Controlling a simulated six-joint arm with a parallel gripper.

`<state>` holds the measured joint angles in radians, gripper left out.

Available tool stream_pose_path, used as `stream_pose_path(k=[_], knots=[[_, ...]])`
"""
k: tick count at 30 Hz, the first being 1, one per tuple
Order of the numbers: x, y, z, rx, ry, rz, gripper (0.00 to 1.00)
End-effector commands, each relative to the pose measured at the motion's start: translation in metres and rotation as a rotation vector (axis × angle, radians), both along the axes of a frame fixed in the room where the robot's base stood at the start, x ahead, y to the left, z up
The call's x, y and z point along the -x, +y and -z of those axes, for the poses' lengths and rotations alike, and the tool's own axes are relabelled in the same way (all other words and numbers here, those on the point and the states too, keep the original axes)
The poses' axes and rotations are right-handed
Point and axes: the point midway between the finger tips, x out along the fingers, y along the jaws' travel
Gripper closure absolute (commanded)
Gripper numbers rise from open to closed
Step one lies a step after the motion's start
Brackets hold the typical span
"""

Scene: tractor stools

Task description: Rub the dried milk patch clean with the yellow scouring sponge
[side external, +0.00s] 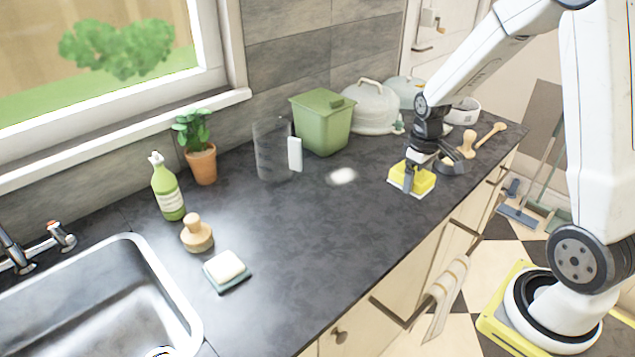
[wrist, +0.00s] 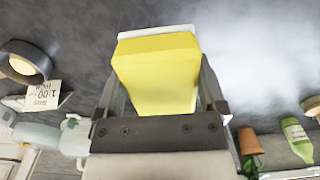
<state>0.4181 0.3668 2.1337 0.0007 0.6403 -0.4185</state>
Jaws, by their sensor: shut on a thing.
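The yellow scouring sponge (side external: 414,179) has a white layer on its lower face. My gripper (side external: 411,174) is shut on it, with a finger on either side. In the wrist view the sponge (wrist: 157,72) fills the space between the fingers of my gripper (wrist: 162,95). The sponge is at or just above the dark counter; I cannot tell if it touches. The dried milk patch (side external: 342,176) is a small whitish spot on the counter, left of the sponge and apart from it. In the wrist view I cannot tell the patch from the pale glare.
A clear pitcher (side external: 273,152) and a green bin (side external: 322,122) stand behind and left of the patch. Wooden utensils (side external: 468,144) and a dark ring-shaped item (side external: 452,164) lie right of the sponge. The counter (side external: 310,235) in front of the patch is clear.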

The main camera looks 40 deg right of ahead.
Motion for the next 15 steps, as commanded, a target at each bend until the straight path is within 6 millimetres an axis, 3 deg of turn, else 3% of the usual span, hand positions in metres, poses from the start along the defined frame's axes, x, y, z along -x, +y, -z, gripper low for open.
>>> stream_pose_path(k=[8,15], knots=[[-0.021,-0.006,-0.001,0.0,0.0,0.0,0.9],[-0.061,-0.015,-0.002,0.0,0.0,-0.002,0.9]])
